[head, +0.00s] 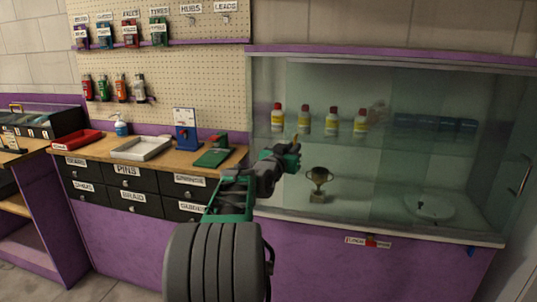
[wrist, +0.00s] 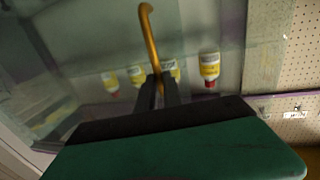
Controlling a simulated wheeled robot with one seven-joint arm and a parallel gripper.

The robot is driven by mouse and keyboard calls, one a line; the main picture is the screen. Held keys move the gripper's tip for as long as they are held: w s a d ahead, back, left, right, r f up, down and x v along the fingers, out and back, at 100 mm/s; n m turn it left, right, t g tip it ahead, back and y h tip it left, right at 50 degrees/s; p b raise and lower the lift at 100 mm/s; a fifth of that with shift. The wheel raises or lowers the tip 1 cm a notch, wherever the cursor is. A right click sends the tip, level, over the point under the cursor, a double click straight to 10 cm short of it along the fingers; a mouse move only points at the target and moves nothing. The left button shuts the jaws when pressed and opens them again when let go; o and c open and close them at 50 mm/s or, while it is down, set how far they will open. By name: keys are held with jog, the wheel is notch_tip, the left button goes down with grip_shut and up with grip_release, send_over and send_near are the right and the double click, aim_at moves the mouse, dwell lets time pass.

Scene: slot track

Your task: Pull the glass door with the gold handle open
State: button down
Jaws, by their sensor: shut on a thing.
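The glass door (head: 335,85) is the left part of the glass front of a display cabinet. Its gold handle (wrist: 150,35) is a curved bar in the wrist view; in the head view only a small piece shows above my fingers. My gripper (head: 292,158) is green and dark grey and sits in front of the door's left part. In the wrist view my gripper's two dark fingers (wrist: 157,88) are shut on the lower part of the handle. The lower handle end is hidden by the fingers. How far the door stands open cannot be told.
A second curved handle (head: 524,177) is at the cabinet's far right. Behind the glass are several white bottles (head: 304,120), a trophy (head: 319,182) and a white basin-like dish (head: 430,207). A wooden counter with drawers (head: 128,170) and a green device (head: 213,157) stands to the left.

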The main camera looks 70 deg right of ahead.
jog(key=b, duration=0.4)
send_near(368, 150)
jog(key=d, duration=0.5)
jog(key=c, duration=1.5)
grip_release()
jog(key=shift+a, duration=0.15)
jog(key=a, duration=0.7)
jog(key=shift+a+b, duration=0.3)
jog(key=shift+b, duration=0.15)
jog(key=shift+w, duration=0.15)
